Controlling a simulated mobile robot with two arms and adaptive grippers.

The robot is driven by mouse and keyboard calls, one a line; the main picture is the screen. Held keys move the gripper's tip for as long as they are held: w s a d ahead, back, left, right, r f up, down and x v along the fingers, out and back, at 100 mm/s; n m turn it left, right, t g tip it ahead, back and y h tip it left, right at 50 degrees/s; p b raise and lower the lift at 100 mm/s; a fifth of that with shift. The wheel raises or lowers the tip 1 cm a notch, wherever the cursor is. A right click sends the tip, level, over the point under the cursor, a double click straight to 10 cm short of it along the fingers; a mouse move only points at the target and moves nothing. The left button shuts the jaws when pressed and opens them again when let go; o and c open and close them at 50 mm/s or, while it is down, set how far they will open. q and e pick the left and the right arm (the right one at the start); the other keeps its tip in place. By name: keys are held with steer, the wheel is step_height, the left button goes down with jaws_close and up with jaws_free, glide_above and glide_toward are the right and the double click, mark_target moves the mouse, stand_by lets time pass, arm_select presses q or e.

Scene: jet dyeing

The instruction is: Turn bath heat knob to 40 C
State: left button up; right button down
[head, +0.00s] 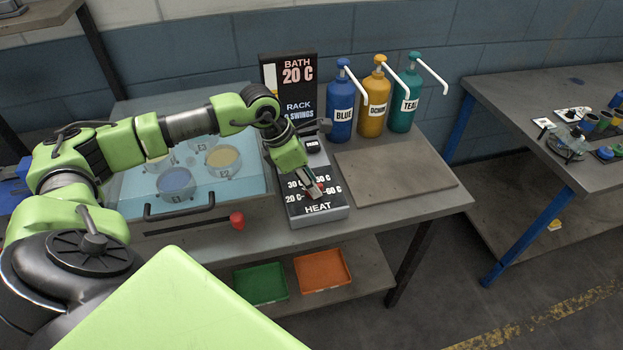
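The heat control box (318,211) stands on the bench, with printed marks of 20 C, 30 C, 50 C and 60 C and the word HEAT. My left gripper (314,190) is pointed down over the dial in the middle of these marks. The gripper and its wrist hide most of the knob and the 40 C mark. I cannot tell whether the fingers are closed on the knob. The display panel (298,72) behind reads BATH 20 C, with RACK and SWINGS text lower down. My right gripper is not in view.
The bath (200,206) with several labelled beakers and a dark handle is left of the box. Blue (341,112), ochre (375,105) and teal (404,103) pump bottles stand behind a bare board (395,178). Green (260,284) and orange (322,271) trays sit below.

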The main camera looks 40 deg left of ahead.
arm_select(q)
steer(key=shift+w+f, duration=0.1)
steer(key=shift+f, duration=0.15)
jaws_close()
